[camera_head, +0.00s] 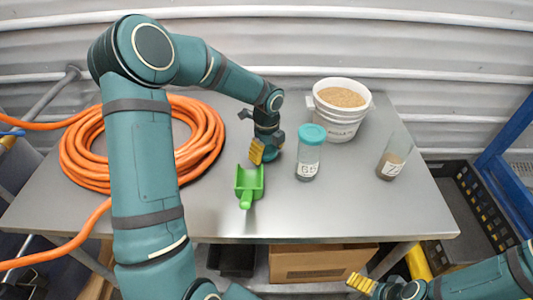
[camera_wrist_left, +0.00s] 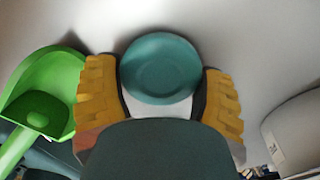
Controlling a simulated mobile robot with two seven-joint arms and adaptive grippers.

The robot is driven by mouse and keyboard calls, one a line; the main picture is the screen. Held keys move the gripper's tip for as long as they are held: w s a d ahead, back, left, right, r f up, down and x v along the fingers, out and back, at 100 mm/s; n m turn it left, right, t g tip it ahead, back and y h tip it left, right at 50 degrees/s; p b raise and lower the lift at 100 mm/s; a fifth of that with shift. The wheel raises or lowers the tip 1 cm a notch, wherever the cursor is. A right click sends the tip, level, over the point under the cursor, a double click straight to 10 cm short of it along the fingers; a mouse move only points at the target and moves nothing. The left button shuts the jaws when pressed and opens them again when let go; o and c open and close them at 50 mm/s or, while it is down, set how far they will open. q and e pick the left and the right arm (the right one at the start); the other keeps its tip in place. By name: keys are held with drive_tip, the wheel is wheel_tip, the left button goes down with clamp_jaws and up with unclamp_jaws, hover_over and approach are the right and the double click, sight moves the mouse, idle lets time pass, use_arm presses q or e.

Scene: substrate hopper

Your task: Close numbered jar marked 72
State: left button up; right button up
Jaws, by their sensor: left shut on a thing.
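My left gripper (camera_head: 265,150) is low over the middle of the table, just behind the green scoop. In the left wrist view its yellow fingers (camera_wrist_left: 160,95) are shut on a round teal lid (camera_wrist_left: 160,68), one finger on each side. The gripper hides this lid in the head view; I cannot tell whether it touches the table. An open clear jar (camera_head: 394,158) with brown content stands at the right; its label seems to start with 7, but is not fully readable. My right gripper (camera_head: 361,284) is at the lower right, off the table; its opening is unclear.
A second jar (camera_head: 309,163) with a teal lid on stands right of my left gripper. A white bucket (camera_head: 338,123) of grainy substrate stands behind it. The green scoop (camera_head: 248,183) lies in front. A coiled orange hose (camera_head: 83,160) fills the left. The front right of the table (camera_head: 350,215) is clear.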

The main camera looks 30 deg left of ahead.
sight(267, 150)
use_arm(q)
wheel_tip(267, 150, up, 9)
drive_tip(key=shift+f+p, duration=0.15)
drive_tip(key=shift+p, duration=0.6)
